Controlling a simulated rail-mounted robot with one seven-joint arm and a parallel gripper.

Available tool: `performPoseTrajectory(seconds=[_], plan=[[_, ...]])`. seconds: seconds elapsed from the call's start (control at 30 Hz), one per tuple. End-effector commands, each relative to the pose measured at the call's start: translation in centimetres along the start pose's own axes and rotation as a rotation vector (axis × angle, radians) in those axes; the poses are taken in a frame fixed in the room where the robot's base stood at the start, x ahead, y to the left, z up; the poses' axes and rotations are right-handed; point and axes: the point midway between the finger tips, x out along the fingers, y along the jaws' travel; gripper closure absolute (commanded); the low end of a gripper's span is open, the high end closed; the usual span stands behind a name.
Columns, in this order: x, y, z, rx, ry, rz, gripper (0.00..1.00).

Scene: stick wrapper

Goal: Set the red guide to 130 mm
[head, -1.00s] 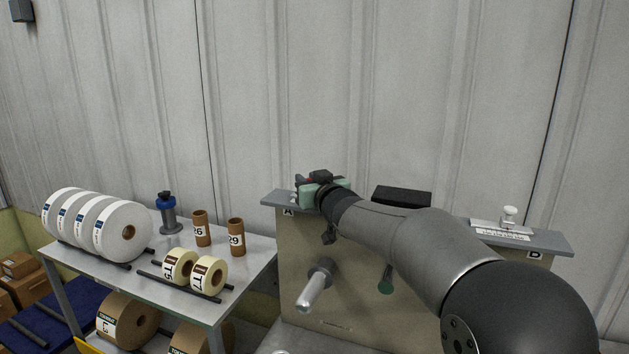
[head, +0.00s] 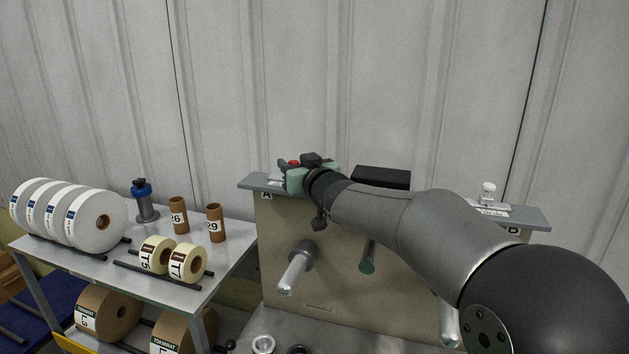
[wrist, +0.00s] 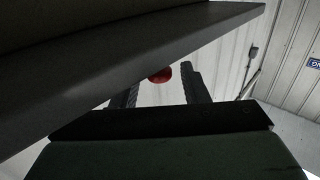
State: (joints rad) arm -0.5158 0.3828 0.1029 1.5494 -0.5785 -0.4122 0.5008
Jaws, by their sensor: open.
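The red guide shows as a small red knob (head: 293,162) at the left end of the grey top ledge (head: 530,217), by plate A, mostly hidden by my gripper. In the wrist view the round red knob (wrist: 160,75) appears between the two dark fingers. My gripper (wrist: 164,88) is open, with a finger on either side of the knob in that view. I cannot tell whether they touch it. In the head view my gripper (head: 287,168) is above the left end of the ledge. The scale marks beside the red guide cannot be read.
A black box (head: 382,178) is behind my arm. Spindles (head: 295,270) project from the panel below. A table at left holds white rolls (head: 97,222), tape rolls and brown cores.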

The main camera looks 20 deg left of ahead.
Motion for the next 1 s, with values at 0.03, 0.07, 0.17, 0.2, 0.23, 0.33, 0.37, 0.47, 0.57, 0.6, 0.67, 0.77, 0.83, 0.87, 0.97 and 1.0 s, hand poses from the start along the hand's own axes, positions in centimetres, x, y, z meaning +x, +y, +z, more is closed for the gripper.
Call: performPoseTrajectory(seconds=[0.03,0.07,0.17,0.2,0.23,0.33,0.37,0.47,0.57,0.6,0.67,0.77,0.83,0.87,0.97,1.0], plan=[[-1.0,0.1,0.2,-0.001,0.002,0.002,0.59],[-1.6,0.1,0.2,-0.001,0.002,0.002,0.59],[-4.0,0.1,0.2,-0.003,0.002,0.003,0.59],[-5.1,0.1,0.3,-0.004,0.002,0.003,0.59],[-5.8,0.1,0.2,-0.003,0.003,0.003,0.59],[-8.3,0.0,0.2,-0.004,0.003,0.002,0.59],[-9.1,0.1,0.1,-0.003,0.002,0.003,0.59],[-11.3,0.0,0.1,-0.003,0.002,0.003,0.59],[-13.3,0.0,0.1,-0.003,0.001,0.002,0.59],[-13.9,0.0,0.1,-0.004,0.001,0.001,0.59],[-14.7,0.0,0.0,-0.002,0.001,0.002,0.59],[-15.5,-0.1,0.0,-0.002,0.001,0.000,0.59],[-15.8,-0.1,0.0,-0.001,0.000,0.000,0.59],[-15.9,-0.1,0.0,-0.001,0.000,-0.001,0.59],[-16.0,-0.1,0.0,-0.001,0.000,-0.001,0.59],[-16.0,-0.1,0.0,-0.001,0.000,-0.001,0.59]])
